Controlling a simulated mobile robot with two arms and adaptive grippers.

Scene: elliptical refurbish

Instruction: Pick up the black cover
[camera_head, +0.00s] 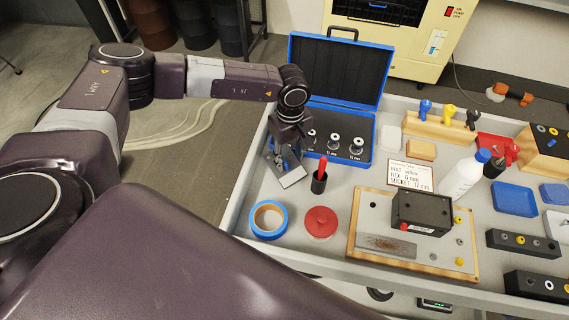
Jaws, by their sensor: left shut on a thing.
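My left gripper (287,151) points down at the lower left corner of the open blue case. It is shut on a small flat grey-black plate (291,178), which is tilted and partly hidden by the fingers. I cannot tell for sure whether this plate is the black cover. A black box-shaped unit (421,212) with a small red part at its front corner sits on a wood-edged board (375,262) to the right. My right gripper is not in view.
The blue case (335,68) holds several round sockets. A black cup (319,183) with a red-handled tool, a blue tape roll (268,220) and a red round lid (321,222) stand close by. Bare tray surface shows around the cup.

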